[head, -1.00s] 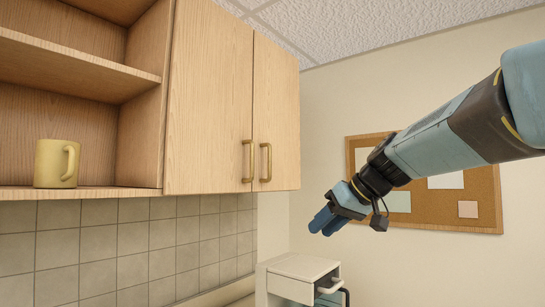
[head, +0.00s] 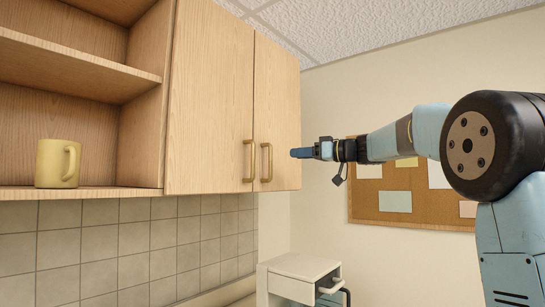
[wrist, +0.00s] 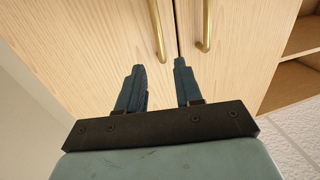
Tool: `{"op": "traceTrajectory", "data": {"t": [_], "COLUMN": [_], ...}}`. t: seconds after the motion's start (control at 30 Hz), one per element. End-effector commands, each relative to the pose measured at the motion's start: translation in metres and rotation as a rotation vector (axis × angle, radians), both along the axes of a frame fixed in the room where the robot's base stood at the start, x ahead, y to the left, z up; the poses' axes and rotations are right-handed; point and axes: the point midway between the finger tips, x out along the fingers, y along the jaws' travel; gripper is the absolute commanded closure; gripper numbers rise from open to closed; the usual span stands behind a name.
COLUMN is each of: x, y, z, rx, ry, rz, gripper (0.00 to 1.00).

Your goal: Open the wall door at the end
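The end wall door (head: 277,100) is the right one of two closed pale wood cabinet doors in the head view. Its brass bar handle (head: 266,162) stands upright near its lower left edge. In the wrist view that door (wrist: 100,40) is on the left, with its handle (wrist: 158,32) ahead of my fingers. My gripper (head: 296,153) is at the door's right edge in the head view, level with the handle and apart from it. In the wrist view my gripper (wrist: 158,66) has its two fingers spread with nothing between them.
The neighbouring door (head: 210,100) has its own handle (head: 248,161) close by. An open shelf with a yellow mug (head: 58,163) is at left. A white drawer unit (head: 295,268) stands below, its drawer partly out. A corkboard (head: 410,210) hangs behind my arm.

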Motion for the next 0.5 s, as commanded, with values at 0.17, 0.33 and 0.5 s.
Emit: {"op": "traceTrajectory", "data": {"t": [0.17,0.33,0.5], "x": [0.014,0.028,0.04], "y": [0.03,0.056,0.079], "z": [-0.001,-0.001,-0.001], "rx": [0.001,0.0,-0.001], "ry": [0.002,0.001,0.003], "rz": [0.003,0.002,0.001], "gripper": [0.65,0.65,0.65]}}
